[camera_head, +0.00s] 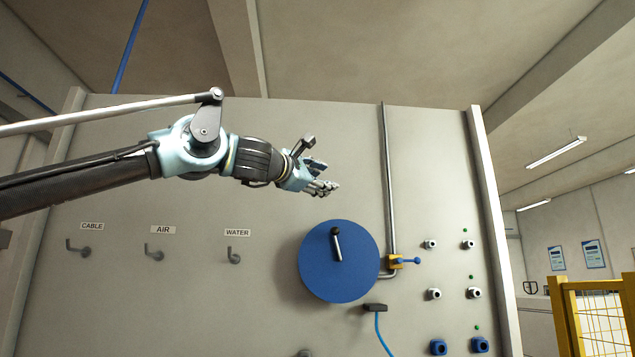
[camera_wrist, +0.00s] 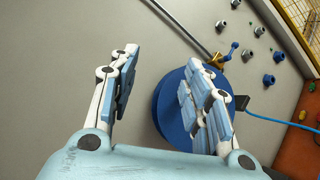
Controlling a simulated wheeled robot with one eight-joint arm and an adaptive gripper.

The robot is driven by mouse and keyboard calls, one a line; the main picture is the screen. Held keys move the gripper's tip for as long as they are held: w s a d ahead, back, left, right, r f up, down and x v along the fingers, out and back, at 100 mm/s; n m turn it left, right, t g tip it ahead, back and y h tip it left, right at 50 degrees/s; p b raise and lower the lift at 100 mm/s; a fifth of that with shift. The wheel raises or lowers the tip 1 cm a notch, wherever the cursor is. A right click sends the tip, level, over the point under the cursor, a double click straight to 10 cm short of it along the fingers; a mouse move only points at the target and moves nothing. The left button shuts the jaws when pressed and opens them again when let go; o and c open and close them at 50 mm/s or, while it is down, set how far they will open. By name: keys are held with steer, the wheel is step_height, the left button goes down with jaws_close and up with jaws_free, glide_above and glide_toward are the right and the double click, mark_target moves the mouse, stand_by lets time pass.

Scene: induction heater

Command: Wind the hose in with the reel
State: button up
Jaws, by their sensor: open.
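The hose reel is a round blue disc (camera_head: 325,270) on the grey wall panel. A crank handle (camera_head: 337,243) with a dark knob sticks out from its upper middle. The blue hose (camera_head: 381,332) hangs from a dark outlet (camera_head: 375,307) at the reel's lower right and runs down out of view. My gripper (camera_head: 318,176) is open and empty, above the reel and apart from it in the head view. In the wrist view my gripper's fingers (camera_wrist: 160,98) are spread; the right finger covers part of the reel (camera_wrist: 168,115) and hides the crank. The hose (camera_wrist: 280,122) runs off to the right there.
A yellow valve with a blue lever (camera_head: 403,261) sits on a vertical pipe (camera_head: 390,180) just right of the reel. Several fittings (camera_head: 434,294) stick out farther right. Hooks labelled CABLE, AIR and WATER (camera_head: 234,255) are on the left. A yellow fence (camera_head: 570,315) stands at far right.

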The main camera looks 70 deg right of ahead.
steer(key=v, duration=0.9)
steer(key=shift+w+a, duration=0.2)
steer(key=shift+a, duration=0.2)
steer(key=shift+f, duration=0.1)
